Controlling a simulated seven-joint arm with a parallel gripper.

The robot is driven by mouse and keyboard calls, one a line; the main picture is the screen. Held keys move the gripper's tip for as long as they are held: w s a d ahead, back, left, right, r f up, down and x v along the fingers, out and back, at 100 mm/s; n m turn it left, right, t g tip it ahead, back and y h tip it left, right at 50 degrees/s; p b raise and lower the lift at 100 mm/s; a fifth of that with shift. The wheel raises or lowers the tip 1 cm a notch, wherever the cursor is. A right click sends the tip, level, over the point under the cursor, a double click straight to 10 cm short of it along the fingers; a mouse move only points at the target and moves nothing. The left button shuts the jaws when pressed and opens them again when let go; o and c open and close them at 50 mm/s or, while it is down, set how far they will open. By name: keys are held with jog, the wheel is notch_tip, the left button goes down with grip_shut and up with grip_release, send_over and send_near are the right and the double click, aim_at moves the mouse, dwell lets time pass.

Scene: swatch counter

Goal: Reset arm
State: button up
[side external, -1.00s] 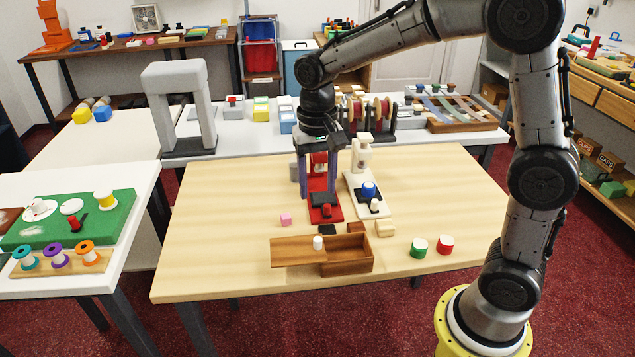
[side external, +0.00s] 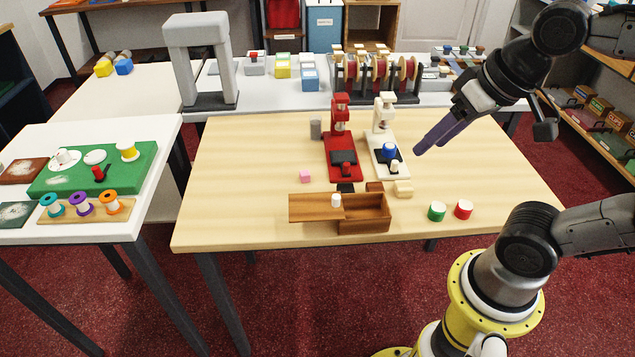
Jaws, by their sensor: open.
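My gripper (side external: 432,146) is raised at the right over the wooden table (side external: 240,170). Its two purple fingers point down and left, and nothing shows between them. It is apart from every object. To its left stand a red machine (side external: 341,140) and a cream machine (side external: 384,118) with a blue round piece (side external: 389,150) on its dark pad. In front of them is a wooden box (side external: 363,222) with its lid slid out to the left and a white knob (side external: 336,200) on the lid. The inside of the box is only partly visible.
A green-sided cylinder (side external: 437,211) and a red-sided cylinder (side external: 463,209) stand at the right front. A grey arch (side external: 200,60) stands behind. The table's left part is clear.

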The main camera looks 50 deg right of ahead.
jog(key=s+f+n, duration=0.2)
jog(key=n, duration=0.1)
jog(key=shift+s+f, duration=0.1)
jog(key=shift+f, duration=0.25)
